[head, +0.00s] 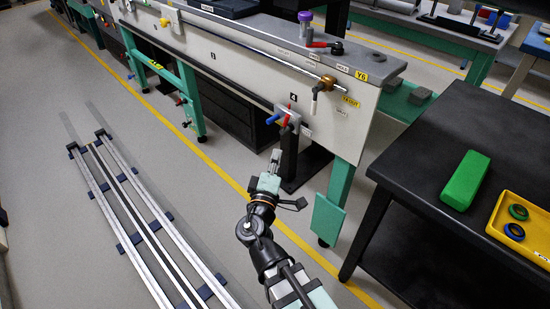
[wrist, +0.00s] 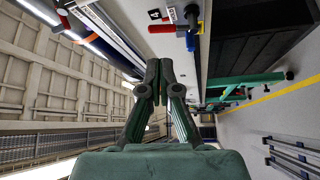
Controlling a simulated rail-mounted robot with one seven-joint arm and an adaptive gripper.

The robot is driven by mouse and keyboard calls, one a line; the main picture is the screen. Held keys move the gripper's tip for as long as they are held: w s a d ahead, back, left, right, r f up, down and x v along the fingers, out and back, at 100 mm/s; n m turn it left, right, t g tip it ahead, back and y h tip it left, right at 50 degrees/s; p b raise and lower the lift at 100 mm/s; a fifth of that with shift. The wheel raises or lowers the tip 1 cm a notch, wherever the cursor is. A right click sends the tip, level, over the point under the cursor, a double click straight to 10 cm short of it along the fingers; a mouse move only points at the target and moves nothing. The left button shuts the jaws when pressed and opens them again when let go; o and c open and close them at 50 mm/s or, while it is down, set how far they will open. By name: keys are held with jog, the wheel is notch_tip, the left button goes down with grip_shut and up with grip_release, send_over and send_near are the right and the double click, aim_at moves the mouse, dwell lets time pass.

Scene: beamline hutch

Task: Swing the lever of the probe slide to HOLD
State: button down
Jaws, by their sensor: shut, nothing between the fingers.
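A small lever with a red handle (head: 318,44) lies on the bench top near its right end, beside a black knob (head: 337,48). Small labels sit around it, one at the right seeming to read HOLD (head: 342,57); I cannot tell for sure which position the lever is in. My gripper (head: 276,155) is shut and empty, in front of the bench and below its top, apart from the lever.
A brass valve with a white handle (head: 327,83) and a red-and-blue fitting (head: 287,119) project from the bench front; the fitting also shows in the wrist view (wrist: 190,32). A purple-capped jar (head: 305,22) stands behind the lever. A black table (head: 440,135) stands at right.

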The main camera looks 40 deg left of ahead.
aim_at(286, 122)
jog(key=b+x, duration=0.1)
jog(key=x, duration=1)
jog(key=shift+w+a+r, duration=0.1)
jog(key=shift+w, duration=0.05)
